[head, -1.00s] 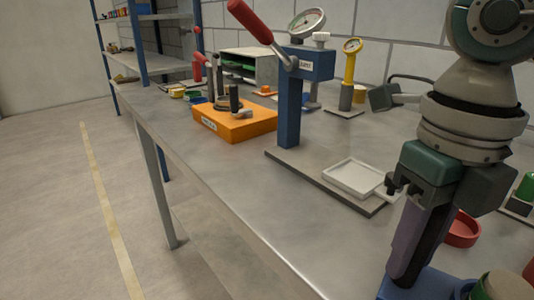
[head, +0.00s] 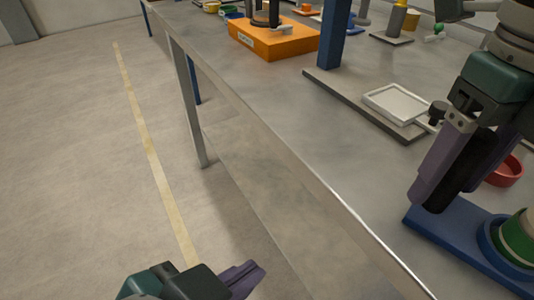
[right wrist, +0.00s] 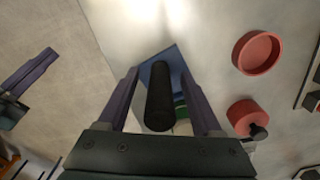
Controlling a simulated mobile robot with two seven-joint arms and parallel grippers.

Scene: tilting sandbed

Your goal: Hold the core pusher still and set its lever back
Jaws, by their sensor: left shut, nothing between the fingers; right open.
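A device on a blue base (head: 455,240), which I take for the core pusher, stands at the right near the bench's front edge. A green and white cylinder (head: 517,243) sits in its blue ring. A black, round grip (right wrist: 160,98), probably its lever's, lies between the purple fingers of my right gripper (head: 442,195). This gripper is open around the grip, with gaps on both sides in the right wrist view (right wrist: 160,72). My left gripper (head: 252,275) is shut and empty, off the bench's front edge. The lever's lower end is hidden.
A pale tray (head: 397,104) rests on a grey plate with a blue post (head: 333,35). A red dish (head: 505,171) is behind the right gripper. An orange box (head: 272,41) stands further left. The bench's front strip is clear.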

